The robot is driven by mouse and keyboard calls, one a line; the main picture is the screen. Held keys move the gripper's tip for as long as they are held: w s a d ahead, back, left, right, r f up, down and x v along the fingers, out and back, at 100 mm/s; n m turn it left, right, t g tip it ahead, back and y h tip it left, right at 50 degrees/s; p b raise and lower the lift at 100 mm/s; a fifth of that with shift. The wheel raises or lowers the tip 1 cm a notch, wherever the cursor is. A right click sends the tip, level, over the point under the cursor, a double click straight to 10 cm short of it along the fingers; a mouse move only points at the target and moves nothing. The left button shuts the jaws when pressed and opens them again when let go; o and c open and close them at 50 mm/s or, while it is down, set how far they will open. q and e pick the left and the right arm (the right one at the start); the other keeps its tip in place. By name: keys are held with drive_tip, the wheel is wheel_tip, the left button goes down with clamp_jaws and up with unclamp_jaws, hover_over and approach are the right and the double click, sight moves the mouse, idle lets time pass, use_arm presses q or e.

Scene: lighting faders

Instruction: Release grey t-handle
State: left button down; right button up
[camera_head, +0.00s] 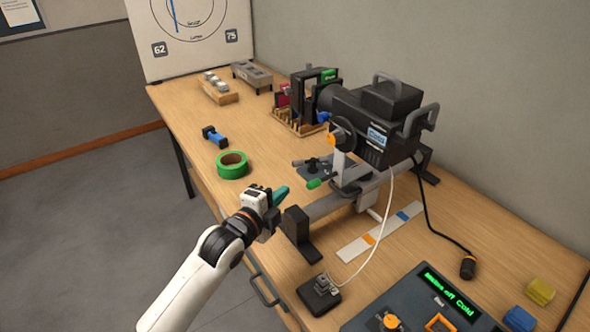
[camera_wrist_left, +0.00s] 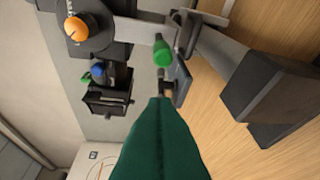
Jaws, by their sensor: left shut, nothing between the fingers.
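My left gripper (camera_head: 281,194) is shut and empty, with its teal fingers together above the table's front edge. Its fingers fill the lower middle of the left wrist view (camera_wrist_left: 160,101). A small dark grey T-shaped piece (camera_head: 312,162) stands on a dark plate behind the lamp's rail; I cannot tell for sure that it is the grey t-handle. A green-ended lever (camera_head: 315,183) sticks out from the clamp under the lamp, and its green end (camera_wrist_left: 163,52) shows beyond the fingertips in the left wrist view. The gripper is apart from the lever. My right gripper is not in view.
The black stage lamp (camera_head: 375,120) sits above a grey rail (camera_head: 335,203) with dark feet. Green tape (camera_head: 232,165) and a blue-and-black tool (camera_head: 214,136) lie left. A control console (camera_head: 430,300) and cabled box (camera_head: 320,292) stand in front. Bare table lies around the tape.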

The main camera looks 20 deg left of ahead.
use_arm(q)
drive_tip(key=p, duration=0.2)
approach(304, 163)
drive_tip(key=w+d, duration=0.2)
drive_tip(key=d, duration=0.1)
drive_tip(key=shift+w+a+f, duration=0.15)
drive_tip(key=shift+w+a, duration=0.15)
drive_tip(key=shift+w, duration=0.25)
drive_tip(key=shift+w+a+f, duration=0.1)
drive_tip(key=shift+w+a, duration=0.2)
drive_tip(key=shift+w, duration=0.3)
drive_tip(key=shift+w+a+f, duration=0.15)
drive_tip(key=shift+w+a, duration=0.15)
drive_tip(key=shift+w, duration=0.25)
